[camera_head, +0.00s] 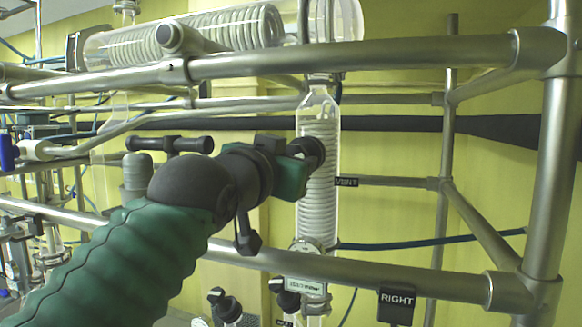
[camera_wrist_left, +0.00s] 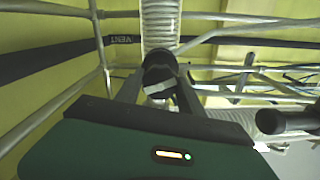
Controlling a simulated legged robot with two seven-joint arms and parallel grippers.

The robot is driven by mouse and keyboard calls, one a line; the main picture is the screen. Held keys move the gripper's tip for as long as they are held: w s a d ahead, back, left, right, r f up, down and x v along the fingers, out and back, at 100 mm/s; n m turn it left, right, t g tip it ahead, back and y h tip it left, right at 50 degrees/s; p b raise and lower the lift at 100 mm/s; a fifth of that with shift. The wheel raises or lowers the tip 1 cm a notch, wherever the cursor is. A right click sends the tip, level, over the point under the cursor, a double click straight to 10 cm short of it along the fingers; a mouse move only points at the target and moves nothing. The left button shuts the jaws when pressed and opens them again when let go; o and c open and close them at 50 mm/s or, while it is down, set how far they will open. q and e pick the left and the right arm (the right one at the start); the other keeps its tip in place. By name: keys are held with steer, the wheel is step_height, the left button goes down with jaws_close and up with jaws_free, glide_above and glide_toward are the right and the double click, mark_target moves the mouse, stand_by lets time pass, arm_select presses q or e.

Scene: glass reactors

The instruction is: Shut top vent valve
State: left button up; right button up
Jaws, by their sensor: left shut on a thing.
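The vent valve is a black knob (camera_head: 314,152) on the front of a vertical glass coil condenser (camera_head: 320,205), beside a black VENT label (camera_head: 346,182). My left arm comes in from the lower left, and its gripper (camera_head: 303,154) is at the knob. In the left wrist view the black knob (camera_wrist_left: 158,66) sits between the two fingers of my left gripper (camera_wrist_left: 158,90), which is shut on it. A pale part shows below the knob there. The fingers partly hide the valve in the head view, and its handle angle cannot be told. My right gripper is in neither view.
A metal rail (camera_head: 370,54) crosses above my gripper, and a lower rail (camera_head: 370,278) with a RIGHT label (camera_head: 397,298) crosses below. A horizontal glass coil vessel (camera_head: 215,30) lies above. More black knobs (camera_head: 226,306) sit at the bottom. An upright post (camera_head: 555,160) stands at right.

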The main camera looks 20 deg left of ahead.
arm_select(q)
steer(key=m, duration=0.5)
steer(key=shift+w+f+m+b, duration=0.1)
steer(key=shift+f+m+b, duration=0.25)
steer(key=shift+m+b, duration=0.05)
steer(key=m, duration=1)
steer(key=shift+m+p, duration=0.3)
steer(key=shift+m, duration=0.1)
steer(key=m+p, duration=0.1)
steer(key=m, duration=0.4)
steer(key=shift+r, duration=0.1)
steer(key=m+p, duration=0.2)
steer(key=m, duration=0.2)
steer(key=m+p, duration=0.1)
steer(key=m, duration=0.1)
steer(key=shift+r+m+p, duration=0.15)
steer(key=shift+m+p, duration=0.15)
steer(key=shift+m, duration=0.1)
steer(key=m+p, duration=0.2)
steer(key=m, duration=0.1)
steer(key=shift+m+p, duration=0.3)
steer(key=shift+p, duration=0.05)
steer(key=m+p, duration=0.3)
steer(key=shift+m, duration=0.3)
steer(key=m+p, duration=0.1)
steer(key=m, duration=0.2)
steer(key=shift+p, duration=0.3)
steer(key=shift+m, duration=1.6)
steer(key=shift+a, duration=0.1)
